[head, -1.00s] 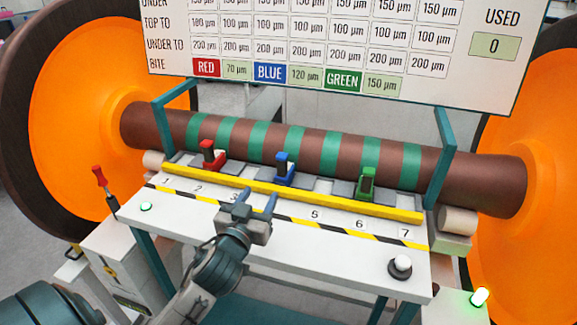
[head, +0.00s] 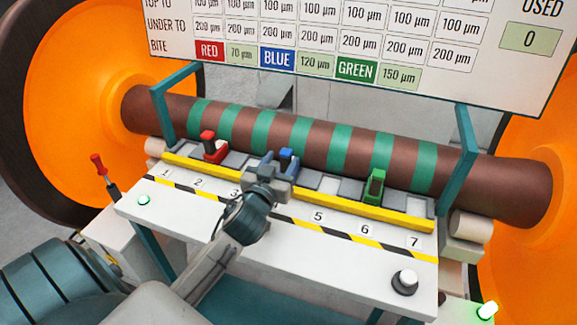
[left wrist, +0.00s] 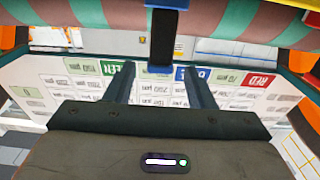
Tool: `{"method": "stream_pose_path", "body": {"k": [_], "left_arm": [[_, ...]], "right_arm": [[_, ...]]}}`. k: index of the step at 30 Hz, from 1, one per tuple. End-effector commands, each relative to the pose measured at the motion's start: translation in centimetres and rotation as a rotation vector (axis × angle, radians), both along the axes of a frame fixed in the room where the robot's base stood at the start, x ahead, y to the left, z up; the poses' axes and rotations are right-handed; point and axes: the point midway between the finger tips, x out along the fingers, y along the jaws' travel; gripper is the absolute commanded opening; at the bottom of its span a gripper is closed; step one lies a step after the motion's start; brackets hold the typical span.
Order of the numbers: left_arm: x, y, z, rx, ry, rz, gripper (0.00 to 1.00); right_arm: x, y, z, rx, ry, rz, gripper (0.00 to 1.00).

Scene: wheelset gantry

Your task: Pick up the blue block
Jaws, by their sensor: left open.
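The blue block (head: 288,157) sits in the row of pockets in front of the striped axle, between the red block (head: 213,147) and the green block (head: 375,186). My left gripper (head: 281,164) is open at the blue block, with its fingers pointing toward it. In the left wrist view, the blue block (left wrist: 162,40) shows as a dark upright piece with blue ends. It is centred between the two open fingertips (left wrist: 159,68), with a gap on each side. The gripper partly hides the block's lower part in the head view. My right gripper is not in view.
A yellow rail (head: 330,206) runs along the front of the pockets, above numbered positions on a white table (head: 330,260). Teal posts (head: 466,160) stand at both ends. The brown and green axle (head: 320,140) lies just behind. A white knob (head: 405,281) is at front right.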

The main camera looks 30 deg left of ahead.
Motion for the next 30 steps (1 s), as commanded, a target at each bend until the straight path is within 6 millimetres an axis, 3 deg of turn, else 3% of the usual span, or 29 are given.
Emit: {"method": "stream_pose_path", "body": {"k": [12,21,29,30], "left_arm": [[5.0,1.2,0.2,-0.001,0.0,0.0,0.49],[5.5,1.3,-0.1,0.0,0.0,0.0,0.49],[5.5,1.3,-0.1,0.0,0.0,0.0,0.0],[5.5,1.3,-0.1,0.0,0.0,0.0,0.0]], "right_arm": [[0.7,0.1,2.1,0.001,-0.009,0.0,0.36],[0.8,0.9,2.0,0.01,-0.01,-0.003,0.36],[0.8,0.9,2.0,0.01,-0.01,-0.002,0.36],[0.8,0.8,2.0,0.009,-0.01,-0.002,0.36]]}}
